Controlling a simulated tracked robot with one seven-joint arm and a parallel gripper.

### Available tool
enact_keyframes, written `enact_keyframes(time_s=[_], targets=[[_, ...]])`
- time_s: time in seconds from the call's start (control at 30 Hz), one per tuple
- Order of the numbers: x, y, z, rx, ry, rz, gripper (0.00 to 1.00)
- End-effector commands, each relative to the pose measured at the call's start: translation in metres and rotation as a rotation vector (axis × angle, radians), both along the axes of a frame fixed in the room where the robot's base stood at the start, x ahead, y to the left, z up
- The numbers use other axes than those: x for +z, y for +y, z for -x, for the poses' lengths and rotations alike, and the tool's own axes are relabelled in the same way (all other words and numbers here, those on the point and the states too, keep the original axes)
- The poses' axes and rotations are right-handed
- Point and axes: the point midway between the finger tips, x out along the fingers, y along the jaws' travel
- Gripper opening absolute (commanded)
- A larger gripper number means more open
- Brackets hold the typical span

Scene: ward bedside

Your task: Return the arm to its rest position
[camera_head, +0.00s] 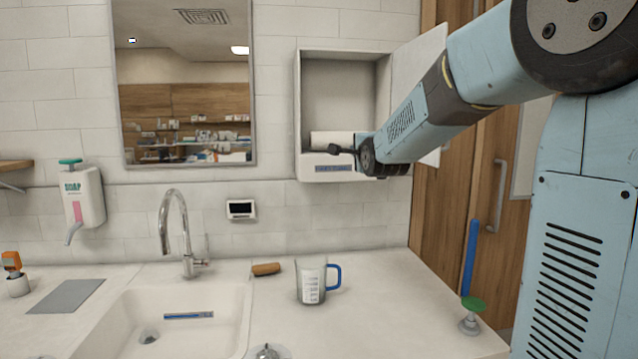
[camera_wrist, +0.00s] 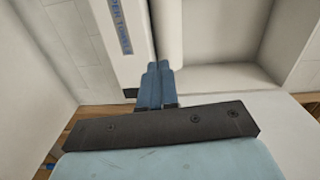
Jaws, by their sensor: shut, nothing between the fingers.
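My light-blue arm (camera_head: 425,118) reaches in from the right toward the open white wall cabinet (camera_head: 299,110). My gripper (camera_head: 335,149) is at the cabinet's lower opening, in front of a white roll-like object (camera_head: 330,138). In the wrist view the two blue-grey fingers (camera_wrist: 153,72) are together and hold nothing. They point at the cabinet's front lip, which bears a blue label (camera_wrist: 121,28). Whether the fingertips touch the cabinet or the white object cannot be told. My arm hides part of the cabinet's right side and open door (camera_head: 418,62).
Below are a sink (camera_head: 120,325) with a tall faucet (camera_head: 178,225), a measuring jug with a blue handle (camera_head: 311,283) and a brown cylinder (camera_head: 266,269). A green-topped item (camera_head: 471,318) stands at the counter's right edge. A soap dispenser (camera_head: 82,195) hangs at left. The air above the counter is free.

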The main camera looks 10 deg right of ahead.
Motion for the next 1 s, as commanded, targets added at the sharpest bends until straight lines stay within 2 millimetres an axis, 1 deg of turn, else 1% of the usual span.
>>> enact_keyframes(time_s=[0.03, 0.07, 0.17, 0.47, 0.5, 0.57, 0.6, 0.67, 0.7, 0.77, 0.8, 0.9, 1.0], targets=[[0.0, 0.001, 0.012, 0.002, 0.026, 0.045, 0.0], [-0.003, 0.001, 0.02, 0.005, 0.049, 0.081, 0.0], [-0.013, 0.001, 0.052, 0.023, 0.146, 0.232, 0.0], [-0.059, -0.003, 0.17, 0.177, 0.449, 0.686, 0.0], [-0.067, -0.003, 0.187, 0.209, 0.486, 0.743, 0.0], [-0.078, -0.004, 0.212, 0.263, 0.54, 0.826, 0.0], [-0.085, -0.005, 0.23, 0.301, 0.574, 0.878, 0.0], [-0.097, -0.007, 0.256, 0.363, 0.624, 0.955, 0.0], [-0.104, -0.007, 0.274, 0.41, 0.654, 1.005, 0.0], [-0.116, -0.008, 0.3, 0.481, 0.695, 1.076, 0.0], [-0.123, -0.009, 0.317, 0.531, 0.72, 1.121, 0.0], [-0.14, -0.011, 0.354, 0.647, 0.769, 1.209, 0.0], [-0.152, -0.011, 0.38, 0.739, 0.798, 1.272, 0.0]])
